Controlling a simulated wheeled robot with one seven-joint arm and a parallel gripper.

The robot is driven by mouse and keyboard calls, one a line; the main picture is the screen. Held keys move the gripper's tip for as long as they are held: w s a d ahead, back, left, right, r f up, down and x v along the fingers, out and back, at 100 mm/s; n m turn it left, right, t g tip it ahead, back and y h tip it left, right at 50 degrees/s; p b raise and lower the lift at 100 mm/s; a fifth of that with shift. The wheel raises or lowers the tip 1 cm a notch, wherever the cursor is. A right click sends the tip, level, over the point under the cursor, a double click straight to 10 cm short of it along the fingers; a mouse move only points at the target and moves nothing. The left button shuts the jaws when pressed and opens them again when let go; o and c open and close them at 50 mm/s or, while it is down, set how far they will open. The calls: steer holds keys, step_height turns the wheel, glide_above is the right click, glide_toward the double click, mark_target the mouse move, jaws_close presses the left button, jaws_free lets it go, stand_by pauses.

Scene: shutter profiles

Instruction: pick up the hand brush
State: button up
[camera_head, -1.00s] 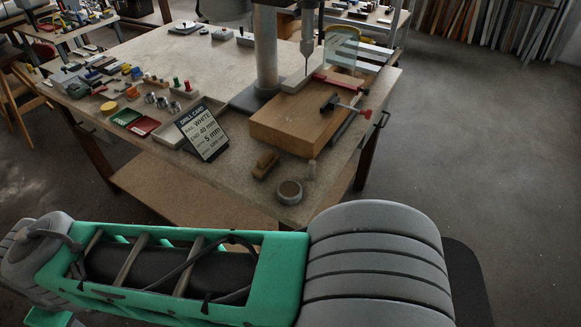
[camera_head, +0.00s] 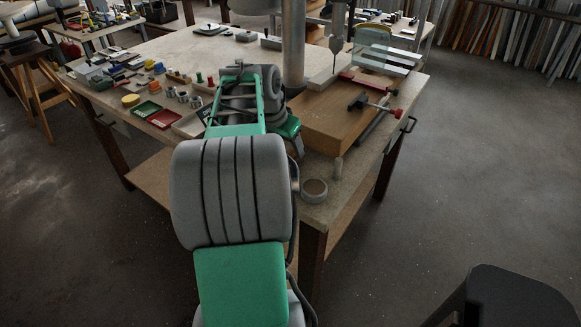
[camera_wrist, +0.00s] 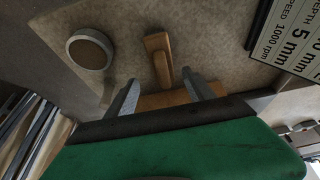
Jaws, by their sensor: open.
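The hand brush (camera_wrist: 158,50) is a small brown wooden piece lying on the bench top in the wrist view, at the upper middle. In the head view my arm hides it. My gripper (camera_wrist: 160,78) is open, with its two grey fingers apart and nothing held between them. The brush's lower end reaches toward the space between the fingertips; most of it lies ahead of them. I cannot tell the height of the fingers above the bench. In the head view the fingers are hidden behind my arm.
A drill card (camera_wrist: 295,35) stands to the right there. A wooden block (camera_head: 335,125) under the drill press is close to my wrist.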

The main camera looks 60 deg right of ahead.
mark_target(291, 157)
steer(key=x, duration=0.7)
steer(key=shift+w+d+f+p, duration=0.2)
steer(key=shift+d+p, duration=0.1)
steer(key=shift+p, duration=0.1)
steer(key=shift+c, duration=0.3)
steer(key=shift+r, duration=0.1)
jaws_close()
